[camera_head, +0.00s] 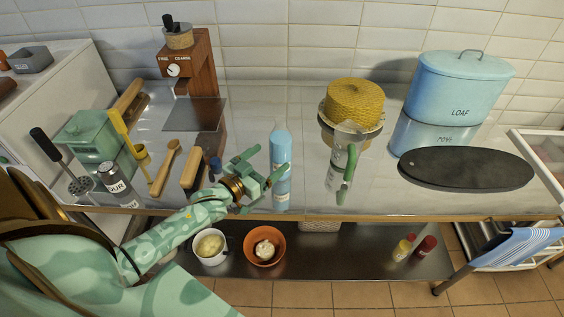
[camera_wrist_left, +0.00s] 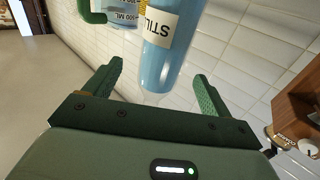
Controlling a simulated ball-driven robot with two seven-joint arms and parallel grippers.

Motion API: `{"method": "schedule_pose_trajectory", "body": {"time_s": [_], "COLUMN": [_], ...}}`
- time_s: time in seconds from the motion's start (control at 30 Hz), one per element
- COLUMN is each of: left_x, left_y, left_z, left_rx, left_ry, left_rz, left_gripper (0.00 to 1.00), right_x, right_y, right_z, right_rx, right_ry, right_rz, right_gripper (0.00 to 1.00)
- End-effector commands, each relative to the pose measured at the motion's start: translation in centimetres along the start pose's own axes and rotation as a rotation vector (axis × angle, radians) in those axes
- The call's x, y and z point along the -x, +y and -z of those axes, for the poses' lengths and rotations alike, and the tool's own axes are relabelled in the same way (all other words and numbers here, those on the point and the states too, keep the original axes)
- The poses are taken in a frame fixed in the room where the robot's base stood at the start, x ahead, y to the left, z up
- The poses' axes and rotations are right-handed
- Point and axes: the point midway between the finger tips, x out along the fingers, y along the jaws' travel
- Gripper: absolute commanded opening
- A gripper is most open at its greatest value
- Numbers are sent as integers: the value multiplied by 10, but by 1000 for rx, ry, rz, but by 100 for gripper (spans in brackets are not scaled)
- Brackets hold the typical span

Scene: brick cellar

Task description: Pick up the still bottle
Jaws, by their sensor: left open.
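The still bottle (camera_head: 280,146) is a light blue bottle standing upright near the front edge of the steel counter. In the left wrist view the bottle (camera_wrist_left: 168,52) carries a pale label reading STILL. My left gripper (camera_head: 261,168) is open, just left of the bottle in the head view, and partly overlaps its outline. In the left wrist view the gripper (camera_wrist_left: 158,75) has its two green fingers on either side of the bottle's line, with the bottle ahead between them. Contact cannot be told. My right gripper is not in view.
A clear measuring jug (camera_head: 335,170) with a green handle stands right of the bottle. A yellow cake (camera_head: 354,101), a blue LOAF bin (camera_head: 458,88) and a dark oval board (camera_head: 466,169) are further right. Wooden tools, a shaker (camera_head: 117,182) and a green grinder (camera_head: 92,137) stand left.

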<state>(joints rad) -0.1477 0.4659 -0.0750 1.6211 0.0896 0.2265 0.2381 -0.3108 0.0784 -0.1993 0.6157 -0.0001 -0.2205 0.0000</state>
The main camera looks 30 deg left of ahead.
Motion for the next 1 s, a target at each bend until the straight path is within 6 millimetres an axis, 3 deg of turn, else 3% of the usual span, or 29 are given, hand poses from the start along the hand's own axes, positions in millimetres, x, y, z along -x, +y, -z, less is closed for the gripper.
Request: {"method": "schedule_pose_trajectory", "body": {"time_s": [0.1,0.27,0.53,0.83,0.87,1.0], "left_x": [-20,-31,-72,-79,-79,-79], "left_y": [0,0,-3,-3,-3,-3], "left_z": [-1,-2,-9,-7,-7,-7], "left_rx": [0,0,0,0,0,0], "left_ry": [1,0,-1,-2,-2,-2], "left_rz": [0,0,0,0,0,0], "left_gripper": [83,83,83,83,78,39], "right_x": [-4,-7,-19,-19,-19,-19], "right_y": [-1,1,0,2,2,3], "right_z": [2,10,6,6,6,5], "right_rx": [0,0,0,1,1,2], "right_ry": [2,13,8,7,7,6], "right_rz": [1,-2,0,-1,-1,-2], "right_gripper": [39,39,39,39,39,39]}}
